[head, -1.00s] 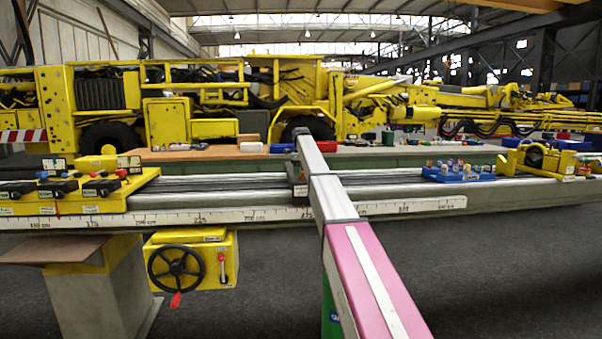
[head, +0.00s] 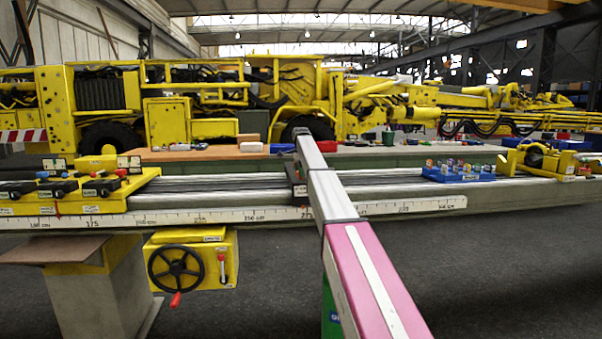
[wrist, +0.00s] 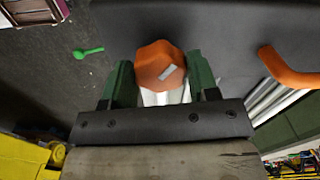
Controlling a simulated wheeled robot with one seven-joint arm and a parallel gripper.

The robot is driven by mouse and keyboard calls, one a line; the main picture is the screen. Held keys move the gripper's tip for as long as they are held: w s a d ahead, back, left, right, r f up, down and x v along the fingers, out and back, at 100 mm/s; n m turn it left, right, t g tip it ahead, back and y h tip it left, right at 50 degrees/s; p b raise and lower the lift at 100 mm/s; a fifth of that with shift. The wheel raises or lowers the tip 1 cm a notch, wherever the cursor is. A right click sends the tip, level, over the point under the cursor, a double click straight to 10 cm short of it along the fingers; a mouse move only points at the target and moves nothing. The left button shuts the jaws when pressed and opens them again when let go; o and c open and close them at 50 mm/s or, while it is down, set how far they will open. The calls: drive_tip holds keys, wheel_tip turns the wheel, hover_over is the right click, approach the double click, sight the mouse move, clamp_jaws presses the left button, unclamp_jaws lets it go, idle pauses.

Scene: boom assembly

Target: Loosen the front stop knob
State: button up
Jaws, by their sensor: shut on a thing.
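The front stop knob, an orange faceted knob (wrist: 158,66) with a small pale mark on its face, shows in the wrist view against a dark plate (wrist: 225,30). My gripper (wrist: 161,82) has its green fingers on either side of the knob and is shut on it. The finger contact at the knob's far side is partly hidden. In the head view my gripper cannot be made out. A dark block (head: 298,178) sits on the long rail (head: 240,190) there, partly covered by the long pink and grey beam.
An orange handle (wrist: 290,68) sticks out right of the knob in the wrist view. A green item (wrist: 88,53) lies on the floor at left. In the head view a black handwheel (head: 176,272) hangs below the rail, and a blue tray (head: 458,174) stands on it at right.

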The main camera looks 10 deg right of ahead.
drive_tip(key=n, duration=0.5)
drive_tip(key=shift+n, duration=0.3)
drive_tip(key=n, duration=0.5)
drive_tip(key=shift+n, duration=0.3)
drive_tip(key=n, duration=1)
drive_tip(key=shift+n, duration=0.4)
drive_tip(key=o, duration=0.9)
drive_tip(key=shift+r, duration=0.1)
wheel_tip(320, 180, up, 11)
drive_tip(key=shift+f, duration=0.15)
